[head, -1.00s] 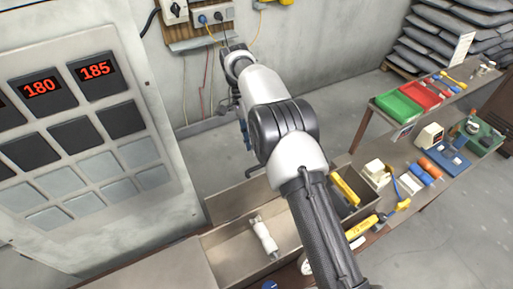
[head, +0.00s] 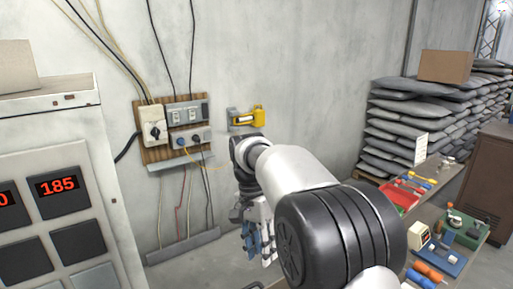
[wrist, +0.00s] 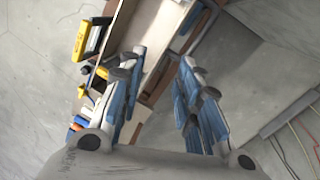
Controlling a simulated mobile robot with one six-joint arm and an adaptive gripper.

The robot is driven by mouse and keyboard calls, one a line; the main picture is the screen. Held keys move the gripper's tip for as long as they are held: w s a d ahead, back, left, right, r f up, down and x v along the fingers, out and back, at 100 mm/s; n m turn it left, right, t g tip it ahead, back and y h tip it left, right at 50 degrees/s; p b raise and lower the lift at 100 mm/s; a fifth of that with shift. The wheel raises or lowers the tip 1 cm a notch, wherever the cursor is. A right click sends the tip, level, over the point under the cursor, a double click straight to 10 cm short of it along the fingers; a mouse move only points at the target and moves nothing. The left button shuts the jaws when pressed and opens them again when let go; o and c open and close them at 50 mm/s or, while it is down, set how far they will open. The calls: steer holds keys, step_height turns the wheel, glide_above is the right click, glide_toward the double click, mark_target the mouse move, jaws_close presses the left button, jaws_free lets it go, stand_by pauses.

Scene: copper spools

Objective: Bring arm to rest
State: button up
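My gripper (wrist: 158,85) shows in the wrist view with its blue-padded fingers spread apart and nothing between them. In the head view my gripper (head: 258,245) hangs below the wrist, near the wall and to the right of the grey control cabinet. My white arm with its black joint reaches from the lower right toward the wall and hides part of the bench area.
The cabinet (head: 60,150) with red number displays stands at the left. A wall board (head: 170,128) carries a switch, sockets and cables. A yellow device (head: 247,117) is on the wall above my wrist. A bench with a red tray (head: 401,198) and stacked grey sacks (head: 400,130) are at the right.

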steer(key=s+d+n+t+y+b, duration=0.1)
steer(key=s+d+n+t+b, duration=0.25)
steer(key=s+d+b, duration=0.7)
steer(key=s+d+f+n+t+b, duration=0.1)
steer(key=s+f+n, duration=0.1)
steer(key=s+f, duration=0.4)
steer(key=s+d+f+n+t+b, duration=0.1)
steer(key=s+f+n+t+b, duration=0.1)
steer(key=s+f, duration=0.4)
steer(key=s, duration=0.5)
steer(key=shift+s+d, duration=0.25)
steer(key=shift+d, duration=0.05)
